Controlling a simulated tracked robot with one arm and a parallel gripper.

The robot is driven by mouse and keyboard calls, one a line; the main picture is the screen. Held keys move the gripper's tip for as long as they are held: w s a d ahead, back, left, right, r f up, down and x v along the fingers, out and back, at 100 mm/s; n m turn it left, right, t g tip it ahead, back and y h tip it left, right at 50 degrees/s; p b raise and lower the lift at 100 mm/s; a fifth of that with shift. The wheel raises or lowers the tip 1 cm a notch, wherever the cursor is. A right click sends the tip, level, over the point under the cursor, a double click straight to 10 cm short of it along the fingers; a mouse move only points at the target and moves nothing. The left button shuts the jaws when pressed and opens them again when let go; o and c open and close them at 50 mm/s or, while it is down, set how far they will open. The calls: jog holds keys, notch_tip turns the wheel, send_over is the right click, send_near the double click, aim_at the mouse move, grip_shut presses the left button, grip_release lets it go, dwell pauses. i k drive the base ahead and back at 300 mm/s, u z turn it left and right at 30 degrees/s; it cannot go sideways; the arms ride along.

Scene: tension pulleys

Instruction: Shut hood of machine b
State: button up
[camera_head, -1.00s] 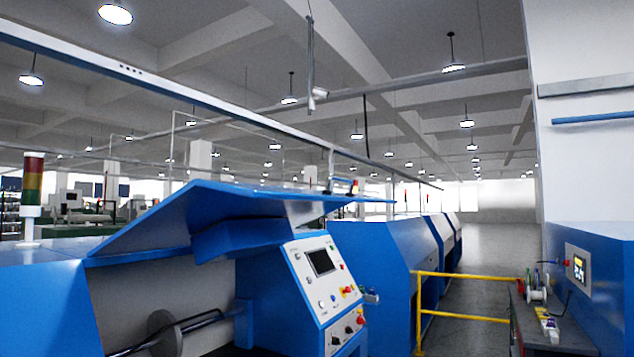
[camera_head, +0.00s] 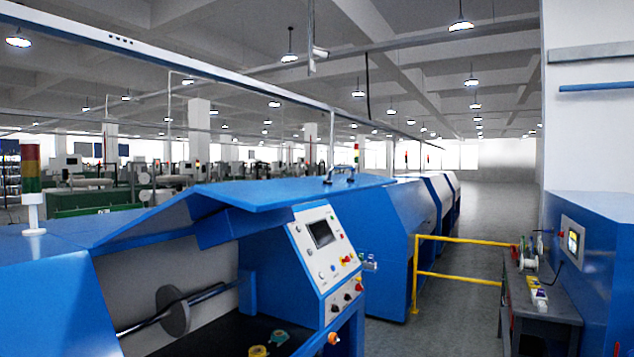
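A blue machine with a raised hood (camera_head: 245,197) stands in the left and middle of the view. Its hood is open, tilted up over a bay with a metal shaft and a grey disc (camera_head: 173,310). A control panel (camera_head: 325,248) with a screen, buttons and knobs faces right of the bay. No letter shows on the machine, so I cannot tell whether it is machine b. A handle (camera_head: 340,172) stands on top near the hood's far end. My gripper is not in view.
A yellow rail (camera_head: 460,278) stands right of the machine by an aisle (camera_head: 395,335). A workbench (camera_head: 545,310) with spools and a blue cabinet (camera_head: 590,250) stand at the right. A signal light (camera_head: 32,185) stands at the left. More blue machines (camera_head: 430,205) line up behind.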

aim_at(248, 208)
jog(key=z, duration=0.1)
jog(key=i, duration=1.25)
jog(key=u, duration=0.3)
